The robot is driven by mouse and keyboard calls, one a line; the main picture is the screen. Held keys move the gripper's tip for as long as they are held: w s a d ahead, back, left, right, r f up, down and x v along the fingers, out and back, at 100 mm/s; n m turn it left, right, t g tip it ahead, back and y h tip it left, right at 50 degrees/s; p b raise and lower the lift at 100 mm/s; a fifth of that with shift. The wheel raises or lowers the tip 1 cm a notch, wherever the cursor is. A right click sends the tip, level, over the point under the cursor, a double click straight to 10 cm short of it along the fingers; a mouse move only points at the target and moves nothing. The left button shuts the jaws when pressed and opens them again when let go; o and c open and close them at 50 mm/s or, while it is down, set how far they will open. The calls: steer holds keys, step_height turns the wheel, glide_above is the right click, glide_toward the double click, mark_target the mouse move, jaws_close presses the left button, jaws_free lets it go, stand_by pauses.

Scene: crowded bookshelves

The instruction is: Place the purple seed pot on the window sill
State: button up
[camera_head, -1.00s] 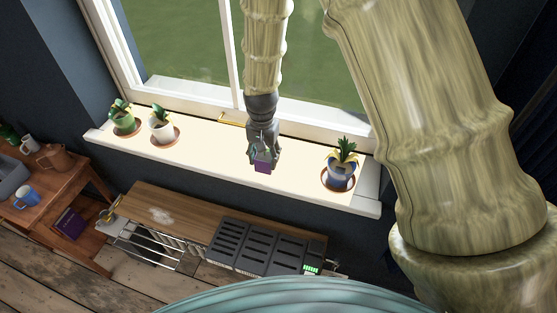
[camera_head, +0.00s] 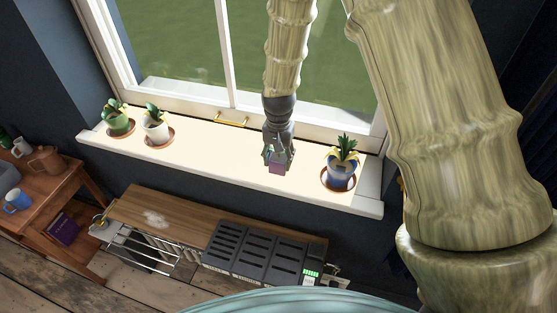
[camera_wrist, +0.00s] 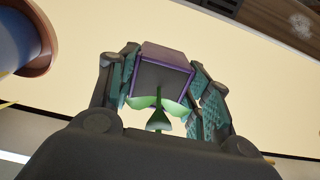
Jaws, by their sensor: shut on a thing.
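The purple seed pot (camera_head: 277,168) is small and square, and my gripper (camera_head: 277,157) is shut on it. In the wrist view the pot (camera_wrist: 165,62) sits between the two teal-padded fingers of my gripper (camera_wrist: 163,85), with a green sprout on its dark soil. The window sill (camera_head: 215,158) is a long cream ledge below the window. The pot is over the right part of the sill, left of the blue and white pot. I cannot tell whether its base touches the sill.
A blue and white potted plant (camera_head: 341,168) stands on a saucer at the sill's right end. A green pot (camera_head: 120,122) and a white pot (camera_head: 156,132) stand at the left. The middle is clear. A wooden bench (camera_head: 180,215) stands below.

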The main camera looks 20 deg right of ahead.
mark_target(278, 158)
steer(key=o, duration=1.2)
steer(key=shift+f, duration=0.1)
steer(key=shift+r+b, duration=2.15)
steer(key=shift+r, duration=4.05)
